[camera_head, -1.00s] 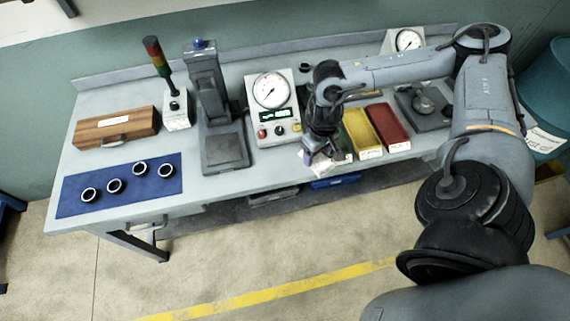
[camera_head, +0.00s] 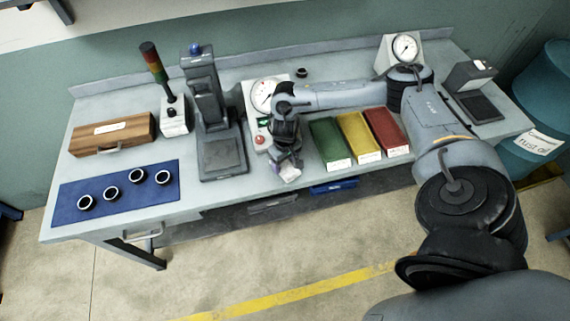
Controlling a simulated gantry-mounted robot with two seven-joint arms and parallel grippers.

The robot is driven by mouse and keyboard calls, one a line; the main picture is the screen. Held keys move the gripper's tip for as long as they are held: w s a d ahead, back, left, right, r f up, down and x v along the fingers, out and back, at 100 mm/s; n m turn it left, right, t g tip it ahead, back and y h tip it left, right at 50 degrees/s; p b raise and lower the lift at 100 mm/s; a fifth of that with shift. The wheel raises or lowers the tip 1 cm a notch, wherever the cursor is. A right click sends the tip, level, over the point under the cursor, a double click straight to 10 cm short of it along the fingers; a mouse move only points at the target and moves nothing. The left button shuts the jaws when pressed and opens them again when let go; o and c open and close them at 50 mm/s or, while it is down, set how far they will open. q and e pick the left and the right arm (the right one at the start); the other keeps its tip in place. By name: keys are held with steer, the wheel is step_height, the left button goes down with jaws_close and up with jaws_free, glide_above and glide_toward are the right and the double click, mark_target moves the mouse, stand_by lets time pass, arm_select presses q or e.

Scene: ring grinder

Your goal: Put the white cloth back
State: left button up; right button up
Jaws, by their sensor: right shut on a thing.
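The white cloth (camera_head: 290,174) hangs below my right gripper (camera_head: 286,160), near the front edge of the bench. My right gripper is shut on it, in front of the white gauge box and left of the green tray. The cloth looks small and crumpled, and the arm hides part of the gauge box behind it. My left gripper is not in view.
Green (camera_head: 328,138), yellow (camera_head: 358,134) and red (camera_head: 386,130) trays stand right of the gripper. A grey press (camera_head: 221,155) stands to its left. A blue mat (camera_head: 118,205) with several rings and a wooden box (camera_head: 112,134) lie farther left.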

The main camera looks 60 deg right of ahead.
steer(key=shift+f, duration=0.7)
steer(key=shift+f, duration=0.1)
steer(key=o, duration=1)
